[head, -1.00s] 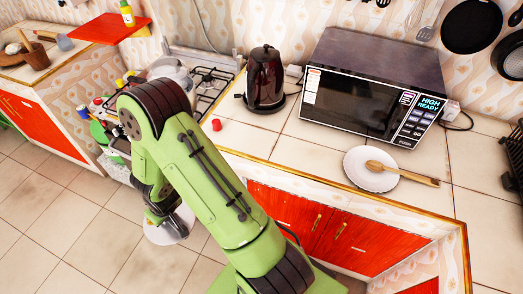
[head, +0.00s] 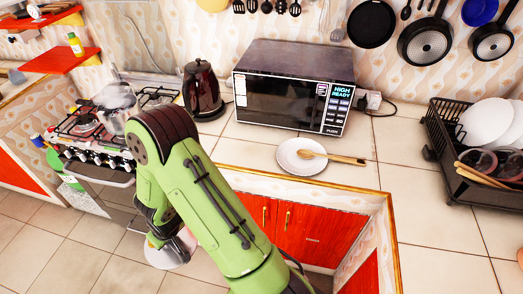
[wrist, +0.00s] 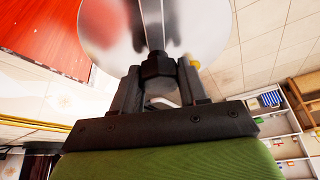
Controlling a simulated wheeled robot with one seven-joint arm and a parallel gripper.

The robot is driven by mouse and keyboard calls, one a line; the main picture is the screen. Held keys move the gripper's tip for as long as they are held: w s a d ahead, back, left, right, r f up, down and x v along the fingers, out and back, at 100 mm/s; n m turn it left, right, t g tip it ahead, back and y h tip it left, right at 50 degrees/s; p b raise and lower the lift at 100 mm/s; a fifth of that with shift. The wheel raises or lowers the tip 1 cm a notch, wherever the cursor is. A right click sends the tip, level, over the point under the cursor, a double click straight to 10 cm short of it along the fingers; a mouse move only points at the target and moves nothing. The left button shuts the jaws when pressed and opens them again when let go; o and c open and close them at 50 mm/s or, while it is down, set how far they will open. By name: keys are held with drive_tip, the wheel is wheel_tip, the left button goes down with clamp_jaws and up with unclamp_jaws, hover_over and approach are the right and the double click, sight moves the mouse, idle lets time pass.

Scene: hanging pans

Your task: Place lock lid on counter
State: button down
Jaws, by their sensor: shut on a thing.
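The lid is a shiny round disc with a dark knob. It fills the top of the wrist view (wrist: 198,28), and its pale edge shows low in the head view (head: 160,258), partly behind my arm. My gripper (wrist: 160,75) is shut on the lid's knob. In the head view my gripper (head: 176,248) hangs low, in front of the cabinets and below the counter's height. The tiled counter (head: 345,178) runs across the middle, with bare tiles at its front and right.
On the counter stand a kettle (head: 202,92), a microwave (head: 290,90), a white plate (head: 290,160) with a wooden spoon (head: 335,157), and a dish rack (head: 445,150). A pot (head: 118,108) sits on the stove at left. Pans (head: 425,42) hang on the wall.

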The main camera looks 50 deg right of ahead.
drive_tip(key=shift+b+x, duration=0.5)
drive_tip(key=shift+x, duration=0.4)
drive_tip(key=shift+f+b, duration=0.3)
drive_tip(key=shift+s+r, duration=0.15)
